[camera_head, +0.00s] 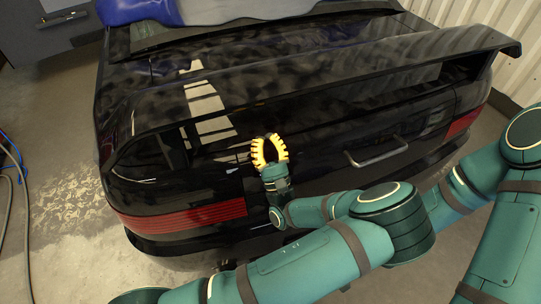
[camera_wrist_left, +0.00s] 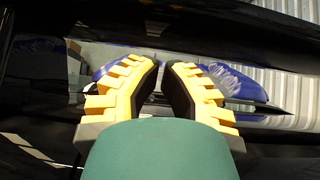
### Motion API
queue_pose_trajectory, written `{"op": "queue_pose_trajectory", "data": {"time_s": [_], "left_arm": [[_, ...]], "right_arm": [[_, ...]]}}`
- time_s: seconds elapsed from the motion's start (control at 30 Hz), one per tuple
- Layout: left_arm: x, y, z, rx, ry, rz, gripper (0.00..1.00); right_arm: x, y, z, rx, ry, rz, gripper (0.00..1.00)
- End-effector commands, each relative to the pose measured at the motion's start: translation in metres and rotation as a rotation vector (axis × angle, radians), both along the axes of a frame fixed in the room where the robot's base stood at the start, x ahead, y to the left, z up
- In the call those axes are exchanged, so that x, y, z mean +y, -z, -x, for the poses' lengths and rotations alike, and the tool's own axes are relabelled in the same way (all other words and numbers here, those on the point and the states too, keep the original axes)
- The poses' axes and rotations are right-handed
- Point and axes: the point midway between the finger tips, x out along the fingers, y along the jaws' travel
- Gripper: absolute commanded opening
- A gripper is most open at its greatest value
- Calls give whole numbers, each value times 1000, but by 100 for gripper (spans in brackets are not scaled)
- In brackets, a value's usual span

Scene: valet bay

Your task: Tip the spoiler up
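The spoiler (camera_head: 310,75) is a long glossy black wing across the rear of a black car (camera_head: 215,165). It slants from lower left to upper right in the head view. My left gripper (camera_head: 268,136), with yellow ribbed fingers and dark pads, is below the spoiler's rear edge, in front of the car's back. In the left wrist view its fingers (camera_wrist_left: 163,68) stand with a narrow gap between them and nothing visibly held. Dark glossy surfaces lie beyond them. I cannot tell whether the fingertips touch the car or spoiler. My right gripper is not in view.
A silver bar handle (camera_head: 377,152) sticks out from the car's rear, right of my left gripper. A blue cloth-like item (camera_head: 150,12) lies at the car's top. Red tail lights (camera_head: 180,217) flank the rear. Hoses (camera_head: 15,165) lie on the floor at left.

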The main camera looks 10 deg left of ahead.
Motion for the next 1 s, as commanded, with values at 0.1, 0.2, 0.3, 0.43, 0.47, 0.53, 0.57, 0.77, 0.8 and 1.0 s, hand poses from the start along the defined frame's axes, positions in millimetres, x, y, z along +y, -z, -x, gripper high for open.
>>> {"op": "queue_pose_trajectory", "data": {"time_s": [0.1, 0.2, 0.3, 0.43, 0.47, 0.53, 0.57, 0.77, 0.8, 1.0], "left_arm": [[10, -17, -13, -2, -1, 2, 0], [10, -33, -14, -1, 0, 1, 0], [10, -45, -14, -1, -1, 2, 0], [10, -54, -14, 0, -1, 1, 0], [10, -55, -14, 1, 0, 1, 0], [10, -57, -14, 1, 0, 1, 0], [10, -57, -14, 1, -1, 0, 0], [10, -57, -14, 1, -1, 0, 0], [10, -57, -14, 1, -1, 0, 0], [10, -63, -13, 15, 0, 11, 0]], "right_arm": [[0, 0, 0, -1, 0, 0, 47], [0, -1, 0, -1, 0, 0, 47], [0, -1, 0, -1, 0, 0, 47], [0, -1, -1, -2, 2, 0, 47], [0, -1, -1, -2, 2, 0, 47], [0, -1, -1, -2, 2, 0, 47], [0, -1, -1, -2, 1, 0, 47], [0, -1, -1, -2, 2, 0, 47], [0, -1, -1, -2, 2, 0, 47], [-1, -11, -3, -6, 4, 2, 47]]}}
